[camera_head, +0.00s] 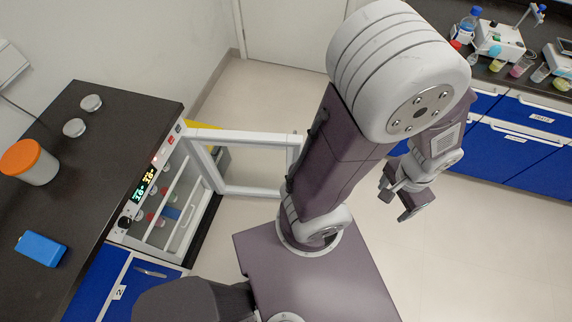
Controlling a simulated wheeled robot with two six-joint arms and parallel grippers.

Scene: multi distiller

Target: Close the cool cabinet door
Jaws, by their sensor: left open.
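The cool cabinet (165,195) is set under the dark counter at the left, with a lit display panel on its front upper edge. Its white-framed door (245,137) stands open, swung out to the right. Shelves with several small coloured items show inside. My left arm crosses the middle of the view and covers the door's outer end. My left gripper (400,203) is open and empty, to the right of the door and apart from it, above the floor. My right gripper is not in view.
The dark counter (90,160) bears an orange-lidded jar (30,162), a blue box (41,248) and two small round pieces. A blue-fronted bench (520,125) with lab ware stands at the upper right. The floor between is clear.

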